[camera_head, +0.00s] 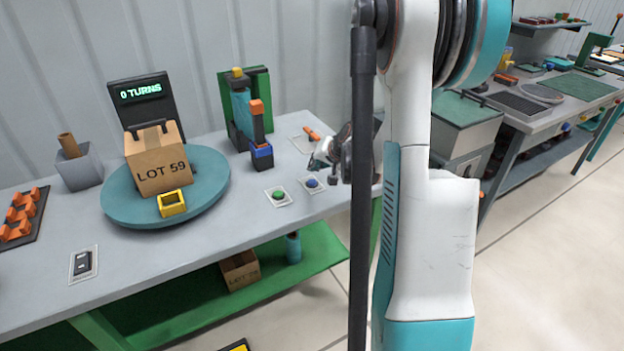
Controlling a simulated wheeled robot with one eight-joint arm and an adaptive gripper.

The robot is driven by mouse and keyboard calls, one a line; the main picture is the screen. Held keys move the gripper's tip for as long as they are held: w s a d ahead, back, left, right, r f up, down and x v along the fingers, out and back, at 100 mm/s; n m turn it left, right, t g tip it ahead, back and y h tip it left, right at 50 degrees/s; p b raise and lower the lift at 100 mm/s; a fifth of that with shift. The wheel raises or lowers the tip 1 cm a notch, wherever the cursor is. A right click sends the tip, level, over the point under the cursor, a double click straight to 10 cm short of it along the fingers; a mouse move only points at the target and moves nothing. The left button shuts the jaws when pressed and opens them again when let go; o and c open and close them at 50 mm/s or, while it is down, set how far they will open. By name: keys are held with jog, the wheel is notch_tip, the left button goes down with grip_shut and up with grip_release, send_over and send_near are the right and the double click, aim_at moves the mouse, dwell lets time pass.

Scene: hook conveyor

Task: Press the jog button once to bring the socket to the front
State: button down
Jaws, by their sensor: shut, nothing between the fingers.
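A round teal turntable (207,184) stands on the grey bench. A yellow hollow square block (171,206), which looks like a socket, sits at its front edge, below a cardboard box (165,177) marked LOT 59. A green button (278,194) and a blue button (311,182) sit on small white plates right of the turntable. I cannot read any label naming the jog button. My gripper (315,162) is shut and empty, above and behind the blue button, apart from it. My arm hides part of the gripper's wrist.
A display (141,91) behind the turntable reads 0 TURNS. A green and blue stand (250,115) with orange and blue parts rises behind the buttons. A grey block (80,172), an orange-part tray (20,224) and a black rocker switch (82,264) are left.

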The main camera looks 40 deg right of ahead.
jog(key=shift+r+p, duration=0.7)
jog(key=shift+r, duration=0.65)
